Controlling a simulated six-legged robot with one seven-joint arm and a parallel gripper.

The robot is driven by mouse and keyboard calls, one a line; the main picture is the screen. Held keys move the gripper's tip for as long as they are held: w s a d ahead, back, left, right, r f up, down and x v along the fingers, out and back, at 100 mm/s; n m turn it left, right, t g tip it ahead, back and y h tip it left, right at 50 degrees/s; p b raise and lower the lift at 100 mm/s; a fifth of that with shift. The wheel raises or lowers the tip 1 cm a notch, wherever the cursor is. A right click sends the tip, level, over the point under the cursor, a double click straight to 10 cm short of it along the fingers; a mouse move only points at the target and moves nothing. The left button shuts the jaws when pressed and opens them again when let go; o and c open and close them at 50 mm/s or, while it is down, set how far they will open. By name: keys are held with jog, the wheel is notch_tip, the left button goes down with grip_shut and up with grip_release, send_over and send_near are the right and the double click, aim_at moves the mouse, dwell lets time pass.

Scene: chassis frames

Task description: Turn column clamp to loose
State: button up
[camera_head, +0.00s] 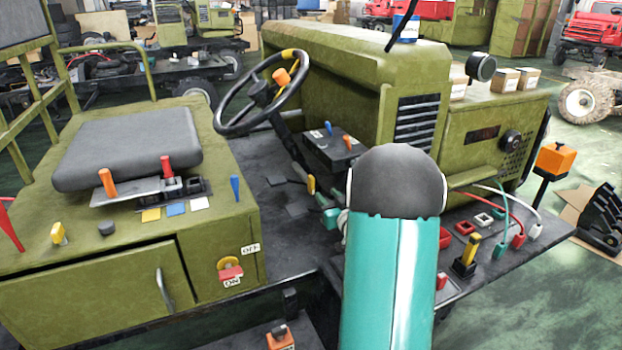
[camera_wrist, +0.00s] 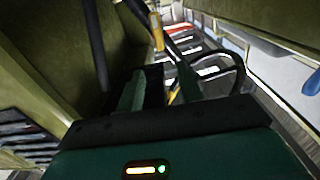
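The steering column (camera_head: 290,135) runs down from the black steering wheel (camera_head: 240,124) to the cab floor. A small yellow-orange lever (camera_head: 311,185) sits low on the column and looks like the clamp; in the wrist view it shows as an orange handle (camera_wrist: 156,32) beside a dark bar. Its loose or tight marking cannot be read. My gripper (camera_head: 328,208) is just below and right of the lever, mostly hidden behind my teal arm. In the wrist view my gripper (camera_wrist: 158,78) has its two green fingers apart, with the lever beyond the tips and not between them.
A black box with small levers (camera_head: 333,148) stands beside the column, close to my arm. The green hood (camera_head: 345,75) is behind. The seat (camera_head: 130,145) and its control panel are at left. Cables and connectors (camera_head: 518,240) lie on the right deck.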

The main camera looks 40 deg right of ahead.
aim_at(313, 180)
jog(key=x, duration=1.1)
jog(key=shift+w, duration=0.35)
jog(key=shift+c, duration=0.5)
grip_shut()
